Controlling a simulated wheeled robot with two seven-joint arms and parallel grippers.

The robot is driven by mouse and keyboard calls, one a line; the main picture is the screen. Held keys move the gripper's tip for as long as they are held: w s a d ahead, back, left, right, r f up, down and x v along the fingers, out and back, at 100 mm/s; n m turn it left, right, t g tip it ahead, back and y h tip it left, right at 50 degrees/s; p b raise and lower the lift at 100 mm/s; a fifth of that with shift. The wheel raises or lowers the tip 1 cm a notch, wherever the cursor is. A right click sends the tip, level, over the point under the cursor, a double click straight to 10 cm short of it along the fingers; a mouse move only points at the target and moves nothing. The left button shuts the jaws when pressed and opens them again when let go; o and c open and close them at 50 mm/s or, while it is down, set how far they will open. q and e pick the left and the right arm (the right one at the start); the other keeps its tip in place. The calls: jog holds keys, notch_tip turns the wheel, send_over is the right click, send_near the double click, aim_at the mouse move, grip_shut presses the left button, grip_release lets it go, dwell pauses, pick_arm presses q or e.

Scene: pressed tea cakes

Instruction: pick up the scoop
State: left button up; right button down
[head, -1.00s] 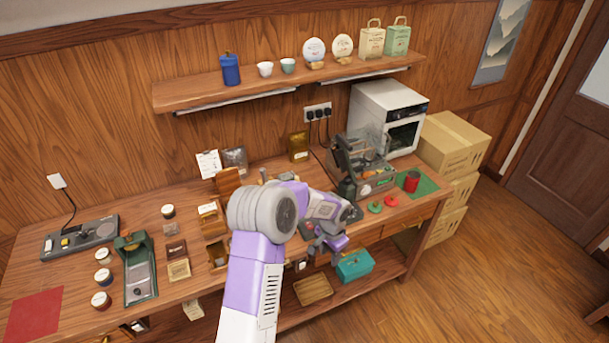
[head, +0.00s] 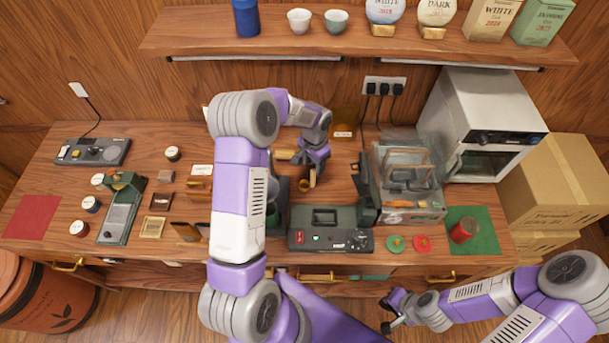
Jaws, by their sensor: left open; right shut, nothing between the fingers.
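My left gripper (head: 311,180) points down over the middle of the bench, with its fingers apart. A small brown round thing (head: 305,186) lies right at its fingertips; I cannot tell whether they touch it. A tan wooden piece (head: 284,155) shows just left of the gripper. Either could be part of the scoop, but both are too small and partly covered to be sure. My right gripper (head: 388,313) is shut and empty, low in front of the bench's front edge.
A dark device with a control panel (head: 330,240) stands in front of the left gripper. A clear-sided box with tools (head: 408,185) stands to its right. A red can (head: 464,230) stands on a green mat (head: 485,238). A white oven (head: 485,120) stands at the back right.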

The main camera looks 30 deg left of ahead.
aim_at(313, 179)
pick_arm(q)
jog(key=f, duration=0.3)
jog(key=f+p, duration=0.1)
jog(key=f, duration=0.1)
jog(key=shift+s+f, duration=0.25)
jog(key=shift+w+f, duration=0.15)
jog(key=shift+f, duration=0.3)
jog(key=shift+c, duration=0.2)
grip_shut()
